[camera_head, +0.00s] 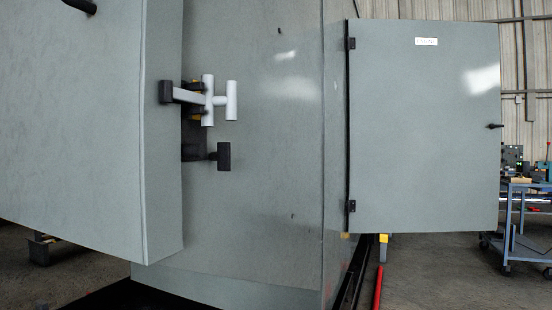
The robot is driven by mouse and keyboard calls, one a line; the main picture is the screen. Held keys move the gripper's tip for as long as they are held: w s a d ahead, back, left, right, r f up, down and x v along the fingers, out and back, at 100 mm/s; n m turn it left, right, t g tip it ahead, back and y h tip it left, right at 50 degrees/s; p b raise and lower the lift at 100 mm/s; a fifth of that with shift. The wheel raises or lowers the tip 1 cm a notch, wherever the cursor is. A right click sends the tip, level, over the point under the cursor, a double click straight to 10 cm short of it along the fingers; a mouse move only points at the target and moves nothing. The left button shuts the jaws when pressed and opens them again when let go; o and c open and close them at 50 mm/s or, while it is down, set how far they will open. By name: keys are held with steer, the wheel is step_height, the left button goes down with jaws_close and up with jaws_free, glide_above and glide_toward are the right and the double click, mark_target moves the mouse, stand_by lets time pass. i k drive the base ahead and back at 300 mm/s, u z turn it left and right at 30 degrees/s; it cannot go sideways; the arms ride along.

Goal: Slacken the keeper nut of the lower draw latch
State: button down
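A latch-like fitting (208,99) sits at the edge where the left grey panel meets the recessed grey face. It has a light grey bar and two upright light grey cylinders, with small yellow parts behind them. A black block (165,92) sits at its left end, on the panel's edge. Below it, a black fitting (224,156) with an upright end stands out from the recessed face on a short stem. I cannot tell which part is the keeper nut, or whether this is the lower draw latch. My gripper is not in view.
The large left panel (75,130) stands out in front of the recessed face (255,205). A grey door (423,130) with black hinges and a small handle is at right. Behind it are a blue cart (518,215) and a red bar (378,288) on the floor.

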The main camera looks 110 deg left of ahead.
mark_target(223, 156)
steer(key=u, duration=3.8)
steer(key=i, duration=0.5)
steer(key=u, duration=0.05)
steer(key=k, duration=0.4)
steer(key=z, duration=0.65)
steer(key=k, duration=1.15)
steer(key=z, duration=1.65)
steer(key=i, duration=0.95)
steer(key=u, duration=1.1)
steer(key=i, duration=0.75)
steer(key=u, duration=0.85)
